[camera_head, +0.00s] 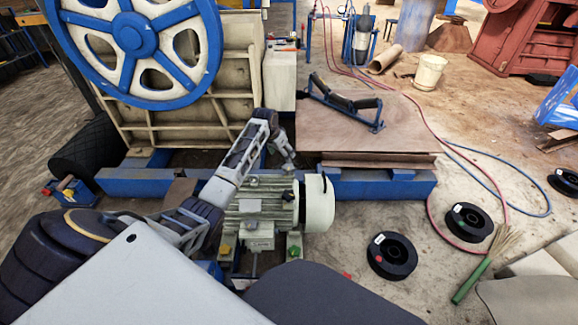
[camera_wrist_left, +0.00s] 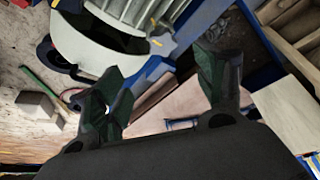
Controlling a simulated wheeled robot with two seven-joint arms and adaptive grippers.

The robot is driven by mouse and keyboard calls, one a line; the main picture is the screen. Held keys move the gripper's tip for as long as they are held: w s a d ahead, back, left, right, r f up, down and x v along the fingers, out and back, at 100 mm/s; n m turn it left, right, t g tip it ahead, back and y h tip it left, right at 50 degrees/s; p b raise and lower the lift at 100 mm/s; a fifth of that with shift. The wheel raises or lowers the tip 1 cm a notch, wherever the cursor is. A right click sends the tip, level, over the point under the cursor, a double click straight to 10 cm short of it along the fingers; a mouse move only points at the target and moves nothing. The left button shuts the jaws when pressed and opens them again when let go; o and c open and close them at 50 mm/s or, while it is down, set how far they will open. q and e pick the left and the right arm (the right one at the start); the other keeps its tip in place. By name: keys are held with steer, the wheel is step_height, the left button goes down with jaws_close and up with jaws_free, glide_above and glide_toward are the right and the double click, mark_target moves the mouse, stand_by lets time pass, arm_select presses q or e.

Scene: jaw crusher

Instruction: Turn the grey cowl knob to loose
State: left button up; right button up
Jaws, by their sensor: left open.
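The electric motor (camera_head: 262,208) has a pale rounded cowl (camera_head: 318,203) at its right end. The cowl also shows at the upper left of the left wrist view (camera_wrist_left: 85,48). A small grey lobed part with a yellow mark, perhaps the grey cowl knob (camera_wrist_left: 164,45), shows at the cowl's edge in the wrist view. I cannot make it out surely in the head view. My left gripper (camera_head: 284,152) is above and behind the motor, apart from it. Its two dark fingers are spread in the wrist view (camera_wrist_left: 158,78) with nothing between them. My right gripper is out of view.
A blue beam (camera_head: 385,186) runs behind the motor. The crusher's blue and white flywheel (camera_head: 137,38) stands at the upper left. A brown board stack (camera_head: 375,140) carries a roller frame (camera_head: 345,100). Black spools (camera_head: 392,256) and hoses lie on the floor right.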

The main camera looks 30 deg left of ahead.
arm_select(q)
steer(key=shift+w+a+r, duration=0.25)
steer(key=shift+w+a, duration=0.05)
steer(key=shift+f, duration=0.1)
steer(key=b, duration=0.3)
glide_toward(290, 166)
steer(key=shift+x, duration=0.8)
steer(key=b+x, duration=0.2)
steer(key=x, duration=0.2)
steer(key=shift+a+f, duration=0.1)
steer(key=shift+f, duration=0.15)
steer(key=shift+b+x, duration=0.9)
steer(key=shift+x, duration=0.4)
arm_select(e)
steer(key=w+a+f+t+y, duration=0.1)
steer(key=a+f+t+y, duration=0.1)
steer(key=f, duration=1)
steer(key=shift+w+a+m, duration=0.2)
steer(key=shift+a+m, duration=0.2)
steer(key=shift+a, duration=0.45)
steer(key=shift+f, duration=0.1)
